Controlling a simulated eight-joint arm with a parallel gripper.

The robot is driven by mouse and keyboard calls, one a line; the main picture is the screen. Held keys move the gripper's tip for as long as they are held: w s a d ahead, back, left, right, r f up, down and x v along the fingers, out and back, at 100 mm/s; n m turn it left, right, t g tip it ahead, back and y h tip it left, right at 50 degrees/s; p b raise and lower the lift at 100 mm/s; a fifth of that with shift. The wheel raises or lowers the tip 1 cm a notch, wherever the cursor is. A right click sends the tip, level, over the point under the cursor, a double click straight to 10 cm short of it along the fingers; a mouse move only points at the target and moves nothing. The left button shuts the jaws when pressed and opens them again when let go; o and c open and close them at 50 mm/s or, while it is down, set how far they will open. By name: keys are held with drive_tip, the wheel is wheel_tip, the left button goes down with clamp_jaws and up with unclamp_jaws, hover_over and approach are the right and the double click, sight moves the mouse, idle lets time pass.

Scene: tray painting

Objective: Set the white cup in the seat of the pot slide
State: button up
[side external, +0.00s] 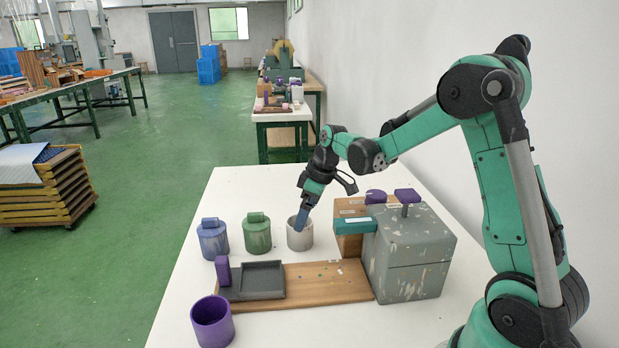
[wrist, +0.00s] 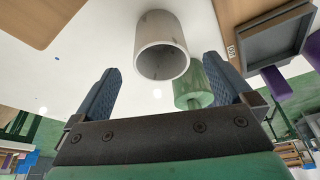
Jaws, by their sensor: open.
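The white cup (side external: 300,237) stands upright on the white table, right of the green cup. In the wrist view the white cup (wrist: 161,28) has its open mouth towards me, between the lines of my two fingers. My gripper (side external: 301,220) is open and empty at the cup's mouth; in the wrist view its blue fingers (wrist: 162,63) spread on either side, with gaps to the cup. The pot slide (side external: 236,294) is a dark grey tray with a square recess and a purple handle (side external: 223,270). Its seat looks empty. The slide (wrist: 247,55) also shows in the wrist view.
A green cup (side external: 257,236) and a blue cup (side external: 214,242) stand left of the white cup. A purple pot (side external: 212,324) stands at the front. A wooden board (side external: 320,284) runs to a grey box (side external: 408,255) with purple knobs and a teal arm (side external: 352,225).

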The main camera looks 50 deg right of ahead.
drive_tip(key=shift+x, duration=2.95)
drive_tip(key=c, duration=1.5)
